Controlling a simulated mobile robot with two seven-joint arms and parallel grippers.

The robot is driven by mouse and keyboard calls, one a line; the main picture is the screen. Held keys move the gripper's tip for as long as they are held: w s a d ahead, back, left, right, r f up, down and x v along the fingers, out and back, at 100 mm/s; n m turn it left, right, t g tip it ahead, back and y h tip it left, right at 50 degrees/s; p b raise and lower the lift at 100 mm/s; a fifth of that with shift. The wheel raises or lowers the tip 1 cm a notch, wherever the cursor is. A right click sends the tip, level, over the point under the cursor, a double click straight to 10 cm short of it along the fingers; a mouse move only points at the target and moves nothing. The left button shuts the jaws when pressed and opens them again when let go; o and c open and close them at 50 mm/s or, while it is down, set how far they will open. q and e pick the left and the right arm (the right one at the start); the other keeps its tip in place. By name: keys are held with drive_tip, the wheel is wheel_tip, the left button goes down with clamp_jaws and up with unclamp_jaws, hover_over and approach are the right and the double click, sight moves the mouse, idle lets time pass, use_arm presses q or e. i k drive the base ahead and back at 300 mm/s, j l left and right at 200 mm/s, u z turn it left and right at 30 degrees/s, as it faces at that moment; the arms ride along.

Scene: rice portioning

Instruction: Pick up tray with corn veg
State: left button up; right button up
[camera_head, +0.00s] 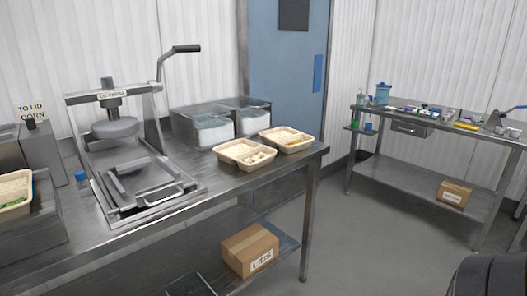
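A third tray (4,211), holding what looks like rice and something green, is cut off by the left edge and rests on a raised steel surface. Neither of my grippers is in view.
A lever-operated lid press (115,128) stands on the steel table (200,205). Clear bins (212,130) sit behind the trays. A "LIDS" box (247,245) is on the lower shelf. Open floor separates this table from a cluttered bench (435,125) at right.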

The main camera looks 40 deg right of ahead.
sight(288, 141)
drive_tip(key=z, duration=1.55)
drive_tip(key=u, duration=0.6)
drive_tip(key=i+l+u, duration=0.1)
drive_tip(key=u, duration=0.25)
drive_tip(key=l+u, duration=0.35)
drive_tip(key=i+l+u, duration=0.1)
drive_tip(key=u, duration=0.25)
drive_tip(key=l+u, duration=0.25)
drive_tip(key=l, duration=0.2)
drive_tip(key=l+u, duration=0.3)
drive_tip(key=l, duration=0.15)
drive_tip(key=l+u, duration=0.1)
drive_tip(key=l, duration=0.35)
drive_tip(key=k+l+u, duration=0.1)
drive_tip(key=l, duration=0.35)
drive_tip(key=k+l+u, duration=0.1)
drive_tip(key=l, duration=0.4)
drive_tip(key=k+l+u, duration=0.1)
drive_tip(key=l, duration=0.35)
